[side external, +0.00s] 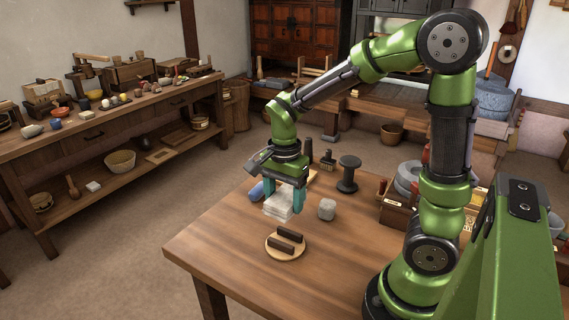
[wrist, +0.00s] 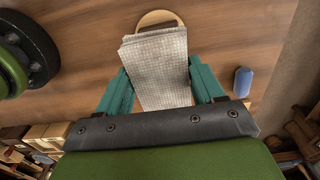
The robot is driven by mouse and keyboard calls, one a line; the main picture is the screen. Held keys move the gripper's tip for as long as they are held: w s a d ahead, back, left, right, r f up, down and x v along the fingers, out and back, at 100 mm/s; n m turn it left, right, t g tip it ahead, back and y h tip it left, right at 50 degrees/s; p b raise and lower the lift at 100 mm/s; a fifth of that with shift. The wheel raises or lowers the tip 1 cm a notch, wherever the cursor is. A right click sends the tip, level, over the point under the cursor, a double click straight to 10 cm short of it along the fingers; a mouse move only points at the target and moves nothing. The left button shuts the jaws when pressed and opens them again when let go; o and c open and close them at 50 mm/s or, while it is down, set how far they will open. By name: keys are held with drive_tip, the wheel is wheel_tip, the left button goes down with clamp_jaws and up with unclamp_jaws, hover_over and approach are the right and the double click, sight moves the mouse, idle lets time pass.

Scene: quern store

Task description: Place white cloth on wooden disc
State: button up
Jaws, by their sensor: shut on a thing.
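The white cloth (side external: 279,204) is a folded, layered pad between the teal fingers of my gripper (side external: 271,203). In the wrist view the cloth (wrist: 157,88) fills the gap between the fingers of my gripper (wrist: 159,70) and reaches past their tips. My gripper is shut on it. The wooden disc (side external: 273,247) lies on the table, in front of the cloth in the side view. Two dark brown bars (side external: 287,242) lie on the disc.
A dark spool (side external: 348,175) and a brush (side external: 327,160) stand behind. A blue cylinder (wrist: 243,81) lies beside the gripper. A wooden box (side external: 394,207) is at the right. The table's front is clear.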

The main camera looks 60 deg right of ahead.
wheel_tip(320, 180, down, 8)
drive_tip(key=shift+d+r, duration=0.1)
idle(0.4)
drive_tip(key=shift+f, duration=0.45)
drive_tip(key=shift+f, duration=0.1)
drive_tip(key=o, duration=1)
drive_tip(key=shift+o, duration=0.2)
